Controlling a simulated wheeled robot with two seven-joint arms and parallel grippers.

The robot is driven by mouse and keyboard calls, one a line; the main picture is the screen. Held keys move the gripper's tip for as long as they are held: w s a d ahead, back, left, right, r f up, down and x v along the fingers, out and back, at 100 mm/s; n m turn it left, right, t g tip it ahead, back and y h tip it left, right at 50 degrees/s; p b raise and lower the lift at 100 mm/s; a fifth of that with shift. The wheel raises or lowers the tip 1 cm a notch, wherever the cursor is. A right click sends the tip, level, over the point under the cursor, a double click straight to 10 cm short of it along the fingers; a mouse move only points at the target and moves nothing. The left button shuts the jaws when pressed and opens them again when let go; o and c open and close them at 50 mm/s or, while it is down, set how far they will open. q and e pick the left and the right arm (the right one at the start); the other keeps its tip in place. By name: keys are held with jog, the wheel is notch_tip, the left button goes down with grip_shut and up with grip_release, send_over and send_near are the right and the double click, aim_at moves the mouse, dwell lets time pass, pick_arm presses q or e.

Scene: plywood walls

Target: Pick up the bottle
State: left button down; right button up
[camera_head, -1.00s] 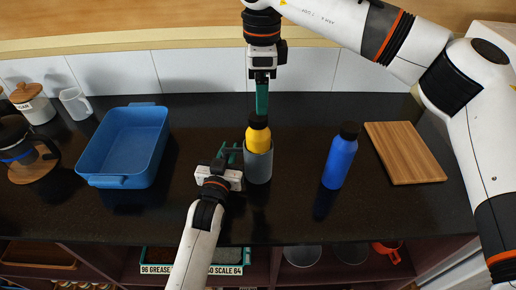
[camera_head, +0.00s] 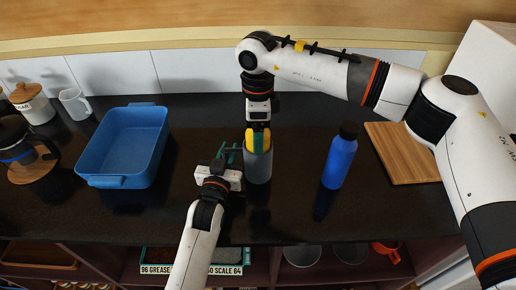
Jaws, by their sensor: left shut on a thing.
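A yellow bottle (camera_head: 249,142) stands in a grey cylindrical holder (camera_head: 258,166); its lower part is hidden inside the holder and its black cap is hidden behind my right gripper. My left gripper (camera_head: 234,155), coming in from the lower left, is shut on the grey holder at its left side. My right gripper (camera_head: 258,138) points straight down over the yellow bottle, its green finger in front of the bottle's upper part. Whether its jaws are closed does not show. A blue bottle (camera_head: 339,162) with a black cap stands upright to the right, apart from both grippers.
A blue tray (camera_head: 92,180) stands to the left on the dark counter (camera_head: 290,215). A wooden board (camera_head: 405,160) lies at the right. A coffee pot (camera_head: 40,150), a white mug (camera_head: 75,103) and a lidded jar (camera_head: 35,108) stand at the far left.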

jog(key=c, duration=1.7)
jog(key=shift+r, duration=0.1)
jog(key=shift+r, duration=0.1)
pick_arm(q)
jog(key=c, duration=1.2)
grip_release()
pick_arm(e)
notch_tip(320, 180, up, 14)
jog(key=shift+r, duration=0.2)
pick_arm(q)
jog(key=s, duration=0.4)
jog(key=s+a, duration=0.1)
jog(key=s, duration=0.3)
jog(key=s+a, duration=0.1)
jog(key=s, duration=0.2)
jog(key=shift+s+a, duration=0.15)
jog(key=shift+s, duration=0.25)
